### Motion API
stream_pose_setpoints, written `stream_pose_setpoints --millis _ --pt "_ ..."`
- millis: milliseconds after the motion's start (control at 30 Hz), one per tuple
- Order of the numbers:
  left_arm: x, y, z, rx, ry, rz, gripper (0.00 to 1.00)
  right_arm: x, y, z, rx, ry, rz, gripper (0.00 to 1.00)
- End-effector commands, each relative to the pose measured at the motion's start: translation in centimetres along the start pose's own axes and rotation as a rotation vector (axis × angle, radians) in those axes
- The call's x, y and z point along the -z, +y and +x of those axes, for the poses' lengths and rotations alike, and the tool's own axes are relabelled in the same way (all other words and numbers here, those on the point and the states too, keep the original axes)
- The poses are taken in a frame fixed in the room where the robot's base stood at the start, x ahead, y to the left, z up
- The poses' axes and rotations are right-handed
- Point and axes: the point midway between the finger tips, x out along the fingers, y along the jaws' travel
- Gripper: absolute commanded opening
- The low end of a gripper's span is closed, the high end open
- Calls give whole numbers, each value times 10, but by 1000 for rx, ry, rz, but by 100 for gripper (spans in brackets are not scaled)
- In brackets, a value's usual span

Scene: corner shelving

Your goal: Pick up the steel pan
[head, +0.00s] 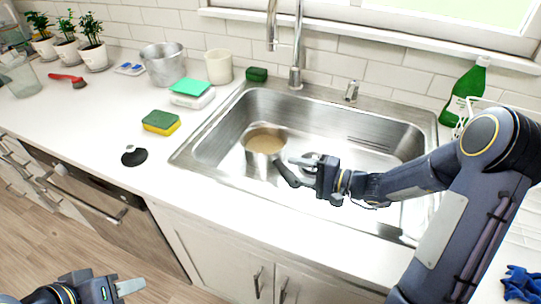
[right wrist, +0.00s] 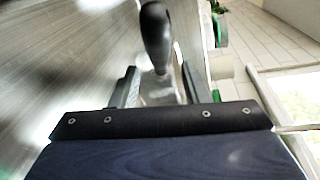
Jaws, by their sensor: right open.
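The steel pan (head: 252,160) is in the left part of the sink, with a brownish inside. Its dark handle (head: 286,176) points toward my right gripper (head: 303,167), which reaches over the sink from the right. In the right wrist view, a black handle (right wrist: 156,38) lies in line with the gap between the open fingers of my right gripper (right wrist: 158,80). I cannot tell whether the fingers touch it. My left gripper (head: 120,287) is low at the left, in front of the cabinets and away from the pan; its finger gap is unclear.
The sink (head: 210,143) has raised edges and a tall faucet (head: 297,45) behind. A sponge (head: 161,122) and a black object (head: 133,156) lie left of it. A metal pot (head: 163,64) and potted plants stand farther back. A green bottle (head: 465,90) is at the right.

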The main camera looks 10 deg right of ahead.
Motion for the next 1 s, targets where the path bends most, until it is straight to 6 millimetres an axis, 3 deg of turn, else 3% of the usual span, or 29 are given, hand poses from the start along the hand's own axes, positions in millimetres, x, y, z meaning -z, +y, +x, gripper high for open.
stream_pose_setpoints --millis 300,567,900,1000 --pt "2 2 -3 0 0 0 36 -1 0 43 0 -4 0 42" --pt "2 2 -3 0 0 0 36 -1 0 45 0 -1 0 42" --pt "2 2 -3 0 0 0 36 -1 0 45 -1 -1 0 0" --pt "2 2 -3 0 0 0 36 0 0 45 -1 -1 0 0"
